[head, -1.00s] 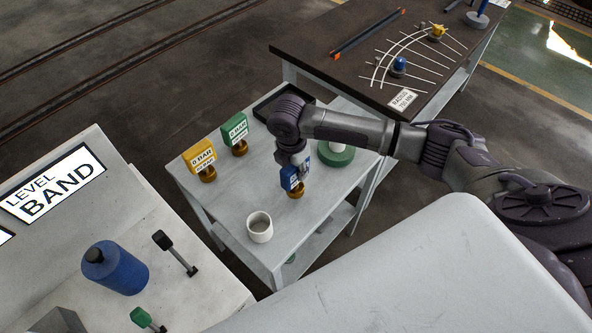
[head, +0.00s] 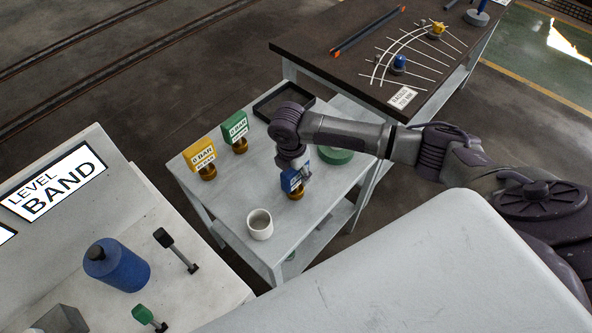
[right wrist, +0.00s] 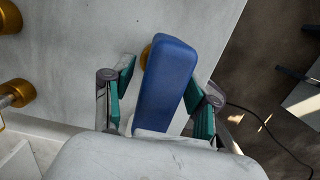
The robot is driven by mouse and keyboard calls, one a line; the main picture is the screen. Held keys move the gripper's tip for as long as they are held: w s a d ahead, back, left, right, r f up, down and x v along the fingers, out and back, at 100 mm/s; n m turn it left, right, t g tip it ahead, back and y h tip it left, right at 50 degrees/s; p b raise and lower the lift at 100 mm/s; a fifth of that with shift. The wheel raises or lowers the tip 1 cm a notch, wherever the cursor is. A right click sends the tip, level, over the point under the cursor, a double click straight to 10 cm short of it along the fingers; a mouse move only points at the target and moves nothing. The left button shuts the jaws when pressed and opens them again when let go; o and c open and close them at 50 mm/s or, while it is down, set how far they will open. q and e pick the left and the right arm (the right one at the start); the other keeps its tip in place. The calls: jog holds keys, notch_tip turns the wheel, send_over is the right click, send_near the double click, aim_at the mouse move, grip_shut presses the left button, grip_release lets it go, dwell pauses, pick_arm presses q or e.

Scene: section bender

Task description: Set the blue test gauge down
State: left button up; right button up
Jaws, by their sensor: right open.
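The blue test gauge (head: 291,181) stands upright on its brass base on the light grey table (head: 228,205), near the table's right front side. My right gripper (head: 300,168) is directly above and around it. In the right wrist view the blue gauge (right wrist: 166,82) lies between the two teal-padded fingers (right wrist: 158,95), with a gap on each side, so the gripper is open. The gripper partly hides the gauge in the head view. My left gripper is not in view.
A yellow gauge (head: 199,157) and a green gauge (head: 235,130) stand to the left on the same table. A white cup (head: 260,225) is in front, a black tray (head: 268,107) at the back, and a green round object (head: 335,154) behind my wrist.

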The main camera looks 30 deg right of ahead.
jog(key=r, duration=0.4)
jog(key=a+r+b, duration=0.1)
jog(key=r, duration=0.7)
jog(key=shift+s+a+r, duration=0.15)
jog(key=shift+s, duration=0.05)
